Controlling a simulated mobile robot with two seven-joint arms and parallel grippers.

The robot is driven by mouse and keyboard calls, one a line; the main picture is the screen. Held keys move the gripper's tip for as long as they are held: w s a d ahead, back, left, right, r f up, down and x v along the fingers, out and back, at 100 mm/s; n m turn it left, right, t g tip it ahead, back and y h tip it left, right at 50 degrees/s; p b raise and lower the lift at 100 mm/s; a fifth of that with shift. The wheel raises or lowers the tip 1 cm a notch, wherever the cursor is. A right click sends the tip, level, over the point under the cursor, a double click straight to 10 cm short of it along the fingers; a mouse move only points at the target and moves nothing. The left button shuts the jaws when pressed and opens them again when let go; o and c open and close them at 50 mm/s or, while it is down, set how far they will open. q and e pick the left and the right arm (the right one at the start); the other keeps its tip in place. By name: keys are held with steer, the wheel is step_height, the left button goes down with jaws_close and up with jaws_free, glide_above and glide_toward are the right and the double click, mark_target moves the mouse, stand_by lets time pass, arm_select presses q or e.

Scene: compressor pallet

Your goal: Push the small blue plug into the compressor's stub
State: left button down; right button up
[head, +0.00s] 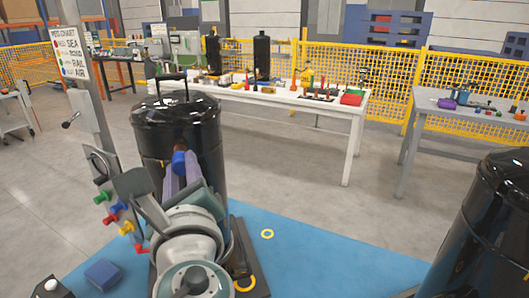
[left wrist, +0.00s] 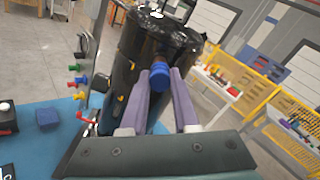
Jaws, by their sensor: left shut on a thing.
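The compressor (head: 205,115) is a tall glossy black cylinder with a handle on top, standing upright. My left gripper (head: 180,170) is in front of its side, its two purple fingers pointing at it. The fingers are shut on the small blue plug (head: 179,156). In the left wrist view the blue plug (left wrist: 159,76) shows between the fingertips, its broad end facing me. A brownish stub (left wrist: 160,55) shows just behind the plug, mostly hidden by it. The plug seems lined up with the stub; I cannot tell how far it is in. My right gripper is not in view.
A post with a sign (head: 70,55) and a rack of coloured plugs (head: 118,208) stands left of the compressor. A blue box (head: 103,273) lies on the blue mat (head: 330,270). Another black cylinder (head: 485,230) stands at right. Tables stand farther back.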

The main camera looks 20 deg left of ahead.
arm_select(q)
steer(key=c, duration=0.6)
jaws_free()
